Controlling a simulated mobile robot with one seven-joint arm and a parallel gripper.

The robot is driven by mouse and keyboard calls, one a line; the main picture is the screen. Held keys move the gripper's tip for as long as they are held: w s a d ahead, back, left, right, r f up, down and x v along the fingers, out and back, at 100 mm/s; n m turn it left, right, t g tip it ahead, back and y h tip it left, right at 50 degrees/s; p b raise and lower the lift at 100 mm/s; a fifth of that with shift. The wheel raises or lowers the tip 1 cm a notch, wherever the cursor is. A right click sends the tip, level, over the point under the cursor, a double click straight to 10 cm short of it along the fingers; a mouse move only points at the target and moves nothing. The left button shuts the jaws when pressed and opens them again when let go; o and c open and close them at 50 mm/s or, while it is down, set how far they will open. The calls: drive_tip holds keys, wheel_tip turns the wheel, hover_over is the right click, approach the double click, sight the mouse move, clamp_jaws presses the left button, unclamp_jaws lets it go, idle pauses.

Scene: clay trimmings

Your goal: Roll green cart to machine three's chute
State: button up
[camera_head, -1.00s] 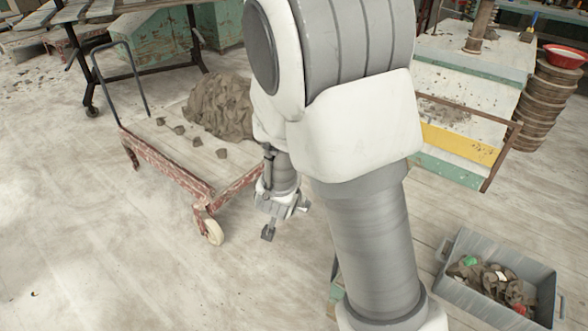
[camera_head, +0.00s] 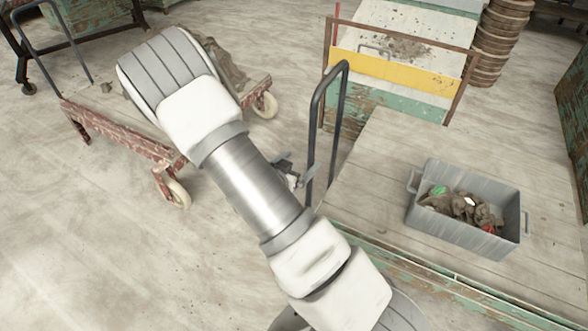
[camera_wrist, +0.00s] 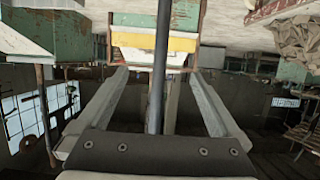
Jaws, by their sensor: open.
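The green cart (camera_head: 440,262) stands at the lower right, with a pale plank deck and a worn green side. Its dark hoop handle (camera_head: 314,125) rises at the deck's left end. My gripper (camera_head: 296,178) is beside the handle's lower part. In the wrist view my gripper (camera_wrist: 158,76) is open, and a dark upright bar of the handle (camera_wrist: 160,45) runs between its fingers, with no clear contact. A machine with a yellow band (camera_head: 400,68) and green panels stands just beyond the cart. I see no number on it, and no chute is clear.
A grey crate (camera_head: 455,235) of clay scraps sits on the cart's deck. A red cart (camera_head: 125,135) with clay stands at the left, partly behind my arm. Stacked round brown pieces (camera_head: 500,40) stand at the back right. Floor is clear at the lower left.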

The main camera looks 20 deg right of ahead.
sight(310, 153)
drive_tip(key=b+x, duration=0.3)
drive_tip(key=x, duration=0.5)
drive_tip(key=shift+c, duration=0.2)
clamp_jaws()
idle(0.4)
